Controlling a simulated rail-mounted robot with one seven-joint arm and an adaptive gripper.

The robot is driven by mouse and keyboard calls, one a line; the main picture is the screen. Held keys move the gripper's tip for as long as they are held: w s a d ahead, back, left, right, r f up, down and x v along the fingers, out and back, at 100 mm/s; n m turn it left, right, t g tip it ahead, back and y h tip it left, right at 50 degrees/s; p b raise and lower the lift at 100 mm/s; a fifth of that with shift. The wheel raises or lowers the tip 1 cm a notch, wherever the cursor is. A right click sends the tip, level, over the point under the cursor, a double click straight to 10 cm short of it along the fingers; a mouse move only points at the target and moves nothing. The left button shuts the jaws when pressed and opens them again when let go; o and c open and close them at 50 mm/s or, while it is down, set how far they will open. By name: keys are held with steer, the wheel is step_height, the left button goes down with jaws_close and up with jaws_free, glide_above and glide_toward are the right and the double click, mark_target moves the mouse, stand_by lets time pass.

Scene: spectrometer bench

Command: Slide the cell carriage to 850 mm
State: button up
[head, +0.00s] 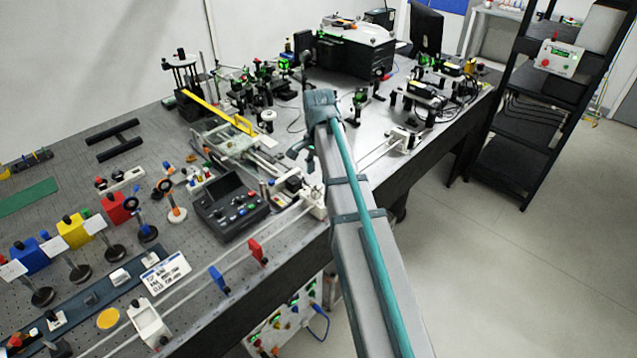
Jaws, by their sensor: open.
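A pair of pale rods (235,248) runs along the bench's front edge. A small carriage-like block (315,203) sits on these rods near the middle, partly behind my arm; I cannot tell for sure that it is the cell carriage. No millimetre scale can be read. A white label card (166,273) stands left of the rods, its text too small to read. My gripper (300,157) is open, above the bench behind this block. It appears apart from the block, and its fingertips are small and partly hidden by the arm.
A blue tab (218,279) and a red tab (257,251) stand at the rods. White blocks sit at the near end (149,323) and far end (405,137). A black control box (231,206) and a yellow bar (218,112) lie left of my gripper. Optics crowd the back.

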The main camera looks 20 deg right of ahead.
steer(key=shift+r, duration=2.75)
